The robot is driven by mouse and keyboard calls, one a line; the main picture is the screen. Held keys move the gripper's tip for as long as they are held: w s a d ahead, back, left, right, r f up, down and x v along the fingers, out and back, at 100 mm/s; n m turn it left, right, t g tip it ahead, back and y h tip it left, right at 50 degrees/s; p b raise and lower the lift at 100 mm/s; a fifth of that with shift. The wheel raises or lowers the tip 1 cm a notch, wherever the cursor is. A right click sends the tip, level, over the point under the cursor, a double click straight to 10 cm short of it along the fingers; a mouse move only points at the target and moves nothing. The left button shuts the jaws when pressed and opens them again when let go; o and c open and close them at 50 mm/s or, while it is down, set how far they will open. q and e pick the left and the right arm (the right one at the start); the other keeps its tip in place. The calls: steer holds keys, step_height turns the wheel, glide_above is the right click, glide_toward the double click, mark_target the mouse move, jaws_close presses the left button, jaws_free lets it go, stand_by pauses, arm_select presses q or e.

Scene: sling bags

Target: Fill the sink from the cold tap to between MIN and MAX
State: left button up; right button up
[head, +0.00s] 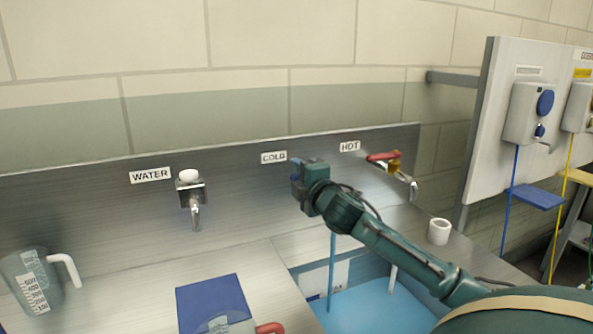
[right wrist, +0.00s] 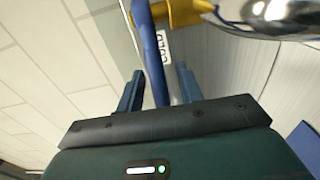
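The cold tap's blue lever (head: 295,161) shows beside the COLD label (head: 273,157); the rest of the tap is hidden behind my right gripper (head: 303,184). In the right wrist view the blue lever (right wrist: 151,45) runs between the two fingers of the right gripper (right wrist: 158,86). The fingers stand apart, with small gaps beside the lever. A narrow blue stream (head: 332,265) drops below the gripper into the sink. Light blue water (head: 375,308) covers the sink bottom. A white marked plate (head: 326,280) is on the sink wall, too small to read. My left gripper is out of view.
The hot tap with red lever (head: 383,156) is right of my gripper. The WATER tap (head: 190,190) is left. A measuring jug (head: 33,283), a blue box (head: 213,305) and a white cup (head: 439,231) stand on the steel counter. Dispensers (head: 530,113) hang on the right panel.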

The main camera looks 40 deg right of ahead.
steer(key=shift+w+d, duration=0.15)
steer(key=shift+w, duration=0.45)
steer(key=shift+c, duration=0.4)
jaws_close()
